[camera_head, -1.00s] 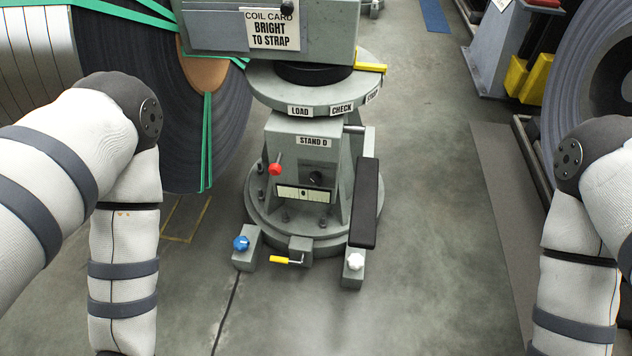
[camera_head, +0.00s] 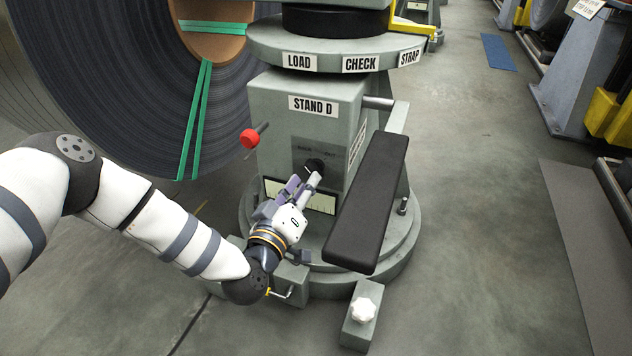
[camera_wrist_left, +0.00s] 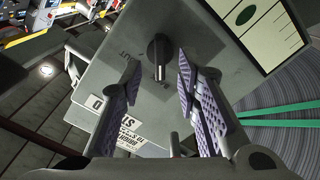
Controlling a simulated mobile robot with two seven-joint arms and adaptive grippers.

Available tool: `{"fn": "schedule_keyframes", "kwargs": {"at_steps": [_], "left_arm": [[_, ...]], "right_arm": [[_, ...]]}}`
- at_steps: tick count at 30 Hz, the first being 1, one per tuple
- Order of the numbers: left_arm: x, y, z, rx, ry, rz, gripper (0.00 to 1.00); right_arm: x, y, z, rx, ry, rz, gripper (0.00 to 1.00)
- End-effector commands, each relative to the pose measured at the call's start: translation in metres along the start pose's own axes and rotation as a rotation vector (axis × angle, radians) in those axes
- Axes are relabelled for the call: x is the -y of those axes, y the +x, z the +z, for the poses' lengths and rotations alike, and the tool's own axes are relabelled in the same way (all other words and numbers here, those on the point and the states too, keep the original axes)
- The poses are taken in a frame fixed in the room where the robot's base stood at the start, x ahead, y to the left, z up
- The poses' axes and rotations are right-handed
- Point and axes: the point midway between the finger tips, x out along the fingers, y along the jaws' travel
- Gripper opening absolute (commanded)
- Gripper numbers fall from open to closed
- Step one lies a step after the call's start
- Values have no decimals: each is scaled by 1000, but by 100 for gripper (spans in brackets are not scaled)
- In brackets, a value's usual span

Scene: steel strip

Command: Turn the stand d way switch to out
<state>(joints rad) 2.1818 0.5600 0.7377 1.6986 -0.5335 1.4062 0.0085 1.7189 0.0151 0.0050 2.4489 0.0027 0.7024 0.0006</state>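The stand D way switch is a black knob (camera_head: 314,165) on a grey plate on the front of the stand, under the "STAND D" label (camera_head: 313,105). My left gripper (camera_head: 304,184) is at the knob, coming from the lower left. In the left wrist view its two purple-padded fingers (camera_wrist_left: 158,75) are apart, with the knob (camera_wrist_left: 158,50) between and just beyond their tips. I see a gap on both sides, so it is open. My right gripper is not in view.
A red-tipped lever (camera_head: 250,138) sticks out left of the switch. A black padded arm (camera_head: 368,200) stands to its right. A pale gauge strip (camera_head: 321,203) lies below. A white knob (camera_head: 363,310) is at the front right, and a big steel coil (camera_head: 110,75) at the left.

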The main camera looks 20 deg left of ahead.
Motion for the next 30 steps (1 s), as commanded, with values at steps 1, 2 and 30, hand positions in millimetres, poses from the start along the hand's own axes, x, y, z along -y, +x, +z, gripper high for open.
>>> {"fn": "schedule_keyframes", "kwargs": {"at_steps": [1,2,30], "left_arm": [[4,12,5,1,0,-1,30],[4,18,5,1,0,-2,30],[0,47,2,5,11,-1,0]], "right_arm": [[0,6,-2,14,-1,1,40],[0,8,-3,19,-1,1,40],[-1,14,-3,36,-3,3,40]]}}
